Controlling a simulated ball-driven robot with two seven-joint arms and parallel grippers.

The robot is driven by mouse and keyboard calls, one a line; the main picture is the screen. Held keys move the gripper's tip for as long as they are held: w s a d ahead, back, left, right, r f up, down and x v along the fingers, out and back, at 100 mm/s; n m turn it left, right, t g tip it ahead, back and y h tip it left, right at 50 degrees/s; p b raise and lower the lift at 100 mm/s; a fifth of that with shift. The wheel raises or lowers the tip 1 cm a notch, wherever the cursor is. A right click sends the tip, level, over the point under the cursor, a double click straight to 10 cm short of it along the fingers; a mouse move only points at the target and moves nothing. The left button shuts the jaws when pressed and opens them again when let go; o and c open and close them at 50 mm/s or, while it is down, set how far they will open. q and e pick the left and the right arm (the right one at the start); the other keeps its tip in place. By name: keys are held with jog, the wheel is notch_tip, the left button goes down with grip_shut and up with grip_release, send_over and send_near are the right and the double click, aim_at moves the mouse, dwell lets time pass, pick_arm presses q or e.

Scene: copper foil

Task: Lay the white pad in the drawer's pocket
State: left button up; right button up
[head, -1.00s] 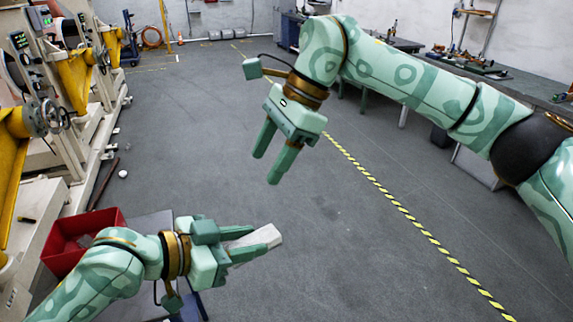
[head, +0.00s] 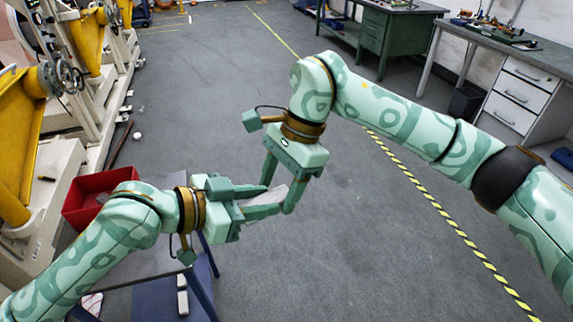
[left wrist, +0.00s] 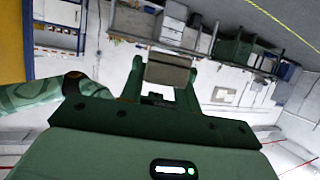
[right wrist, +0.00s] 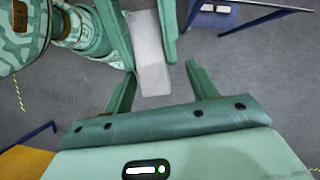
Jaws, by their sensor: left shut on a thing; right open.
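The white pad (head: 277,194) is a flat, pale, oblong piece. My left gripper (head: 272,200) is shut on it, and the pad sticks out past the fingertips. It also shows in the left wrist view (left wrist: 167,75) and the right wrist view (right wrist: 152,62). My right gripper (head: 281,189) is open and points down at the pad's free end. In the right wrist view the pad's end lies between the open right fingers (right wrist: 158,82), with a gap on each side. I cannot make out the drawer's pocket in any view.
A red bin (head: 88,200) stands on a grey table at the left, behind my left arm. White blocks (head: 182,295) lie on a blue surface lower down. A bench at the right has shut white drawers (head: 512,95). The floor ahead is clear.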

jog(key=shift+f, duration=0.15)
jog(key=shift+c, duration=0.4)
pick_arm(q)
jog(key=shift+s+d, duration=0.1)
pick_arm(e)
jog(key=shift+a, duration=0.1)
jog(key=c, duration=1)
pick_arm(q)
jog(key=o, duration=1)
jog(key=shift+c, duration=0.2)
jog(key=shift+o, duration=0.7)
